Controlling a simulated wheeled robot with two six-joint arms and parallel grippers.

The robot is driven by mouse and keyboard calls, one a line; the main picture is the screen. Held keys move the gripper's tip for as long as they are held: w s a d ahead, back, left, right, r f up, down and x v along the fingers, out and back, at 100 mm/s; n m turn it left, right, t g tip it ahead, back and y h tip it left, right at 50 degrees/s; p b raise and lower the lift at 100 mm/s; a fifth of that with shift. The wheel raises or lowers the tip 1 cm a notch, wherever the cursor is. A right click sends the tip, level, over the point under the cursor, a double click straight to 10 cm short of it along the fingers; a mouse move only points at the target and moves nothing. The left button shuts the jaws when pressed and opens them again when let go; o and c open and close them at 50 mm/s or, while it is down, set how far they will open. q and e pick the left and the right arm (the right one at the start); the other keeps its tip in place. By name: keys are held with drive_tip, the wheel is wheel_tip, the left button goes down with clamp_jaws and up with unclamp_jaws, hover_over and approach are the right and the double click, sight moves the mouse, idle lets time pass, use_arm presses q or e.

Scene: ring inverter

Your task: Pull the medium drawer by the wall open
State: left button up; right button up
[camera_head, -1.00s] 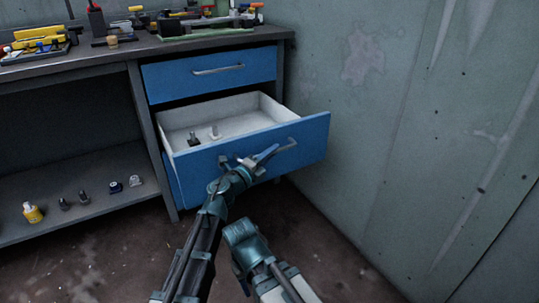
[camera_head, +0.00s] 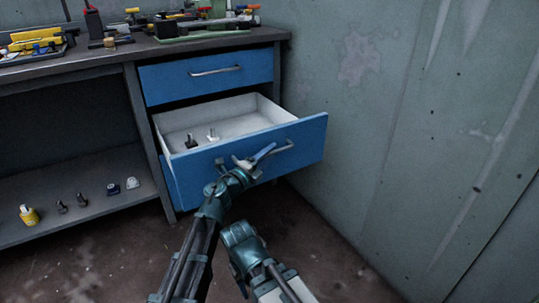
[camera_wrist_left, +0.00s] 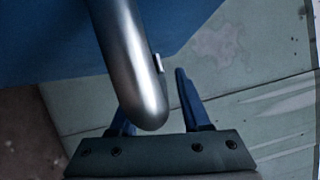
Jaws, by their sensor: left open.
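The medium drawer by the wall (camera_head: 300,139) is the blue-fronted second drawer of the bench and stands well out, its pale inside showing. Two small fittings, one dark (camera_head: 191,141) and one light (camera_head: 212,134), stand in it. Its metal handle (camera_head: 284,147) is on the front. My left gripper (camera_head: 260,155) is at the drawer front, just left of the handle in the head view. In the left wrist view its open fingers (camera_wrist_left: 157,112) show with the grey handle bar (camera_wrist_left: 128,65) across them. The bar partly hides the left finger; contact cannot be told. My right gripper does not show.
A shut blue drawer (camera_head: 240,72) is above, and part of a blue front (camera_head: 169,185) shows below. The wall (camera_head: 400,130) is close on the right. The bench top (camera_head: 220,42) bears tools. Several small items stand on the lower left shelf (camera_head: 95,190).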

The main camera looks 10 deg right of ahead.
use_arm(q)
drive_tip(key=b+v, duration=0.1)
drive_tip(key=v, duration=1.2)
drive_tip(key=shift+s+a+f, duration=0.1)
drive_tip(key=shift+s, duration=0.05)
